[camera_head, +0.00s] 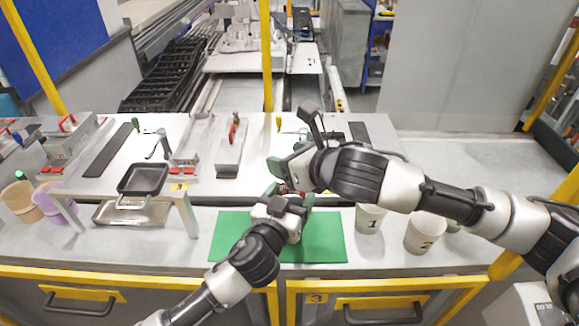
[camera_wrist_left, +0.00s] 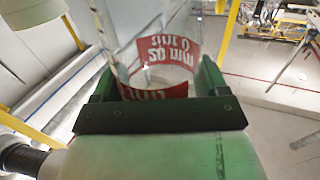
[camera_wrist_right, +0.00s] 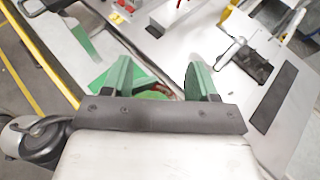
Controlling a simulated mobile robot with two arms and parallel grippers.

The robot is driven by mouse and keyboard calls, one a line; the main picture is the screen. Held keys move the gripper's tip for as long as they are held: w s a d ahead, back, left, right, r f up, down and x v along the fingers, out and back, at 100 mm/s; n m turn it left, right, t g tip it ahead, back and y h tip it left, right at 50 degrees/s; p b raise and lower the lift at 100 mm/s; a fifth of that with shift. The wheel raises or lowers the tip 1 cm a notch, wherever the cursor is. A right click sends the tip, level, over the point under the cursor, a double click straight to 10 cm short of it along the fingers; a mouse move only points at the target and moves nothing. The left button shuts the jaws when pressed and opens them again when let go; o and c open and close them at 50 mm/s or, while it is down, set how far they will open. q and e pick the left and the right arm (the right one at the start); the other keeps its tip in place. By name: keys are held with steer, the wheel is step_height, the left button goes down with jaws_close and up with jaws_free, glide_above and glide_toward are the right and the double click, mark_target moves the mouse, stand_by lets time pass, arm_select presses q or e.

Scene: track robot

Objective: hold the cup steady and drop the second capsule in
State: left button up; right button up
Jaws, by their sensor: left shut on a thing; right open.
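The cup (camera_wrist_left: 150,60) is clear, with a red band of white lettering. My left gripper (camera_wrist_left: 155,88) is shut on it, a green finger on each side. In the head view my left gripper (camera_head: 290,200) is over the green mat (camera_head: 325,245), and the cup is mostly hidden there. My right gripper (camera_head: 285,160) is just above and beyond it. In the right wrist view my right gripper (camera_wrist_right: 158,82) is open, with a reddish patch, probably the cup's band, seen low between its fingers. I cannot make out any capsule.
White paper cups marked 1 (camera_head: 369,220) and 2 (camera_head: 425,232) stand right of the mat. A black tray (camera_head: 142,180) sits on the raised shelf at left. Beige (camera_head: 20,200) and purple (camera_head: 58,205) cups stand at far left. The counter's right end is clear.

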steer(key=shift+r, duration=0.75)
